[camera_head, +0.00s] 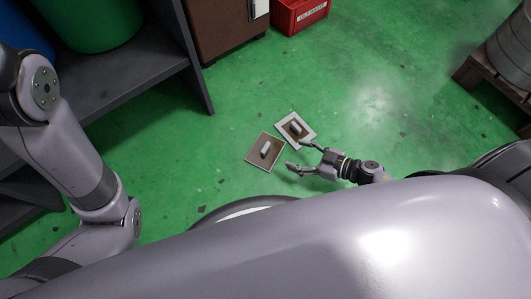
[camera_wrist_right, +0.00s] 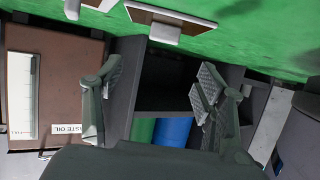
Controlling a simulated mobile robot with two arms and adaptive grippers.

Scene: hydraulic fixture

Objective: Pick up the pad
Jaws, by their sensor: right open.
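Two flat square pads lie side by side low over the green floor, each with a pale block-shaped handle on top. The nearer pad (camera_head: 262,159) has a brown face; the farther pad (camera_head: 308,133) has a white border around brown. The pads also show at the top of the right wrist view, one near the middle (camera_wrist_right: 187,20) and one at upper left (camera_wrist_right: 100,4). My right gripper (camera_head: 299,156) is open and empty, just right of the pads and apart from both handles. Its spread fingers also show in the wrist view (camera_wrist_right: 156,85). My left gripper is outside the views.
A dark shelf (camera_head: 130,77) with green (camera_head: 95,25) and blue (camera_head: 22,38) drums stands at left. A brown cabinet (camera_head: 222,28) and red box (camera_head: 297,13) stand at the back. A pallet (camera_head: 492,88) is at right. Floor between is clear.

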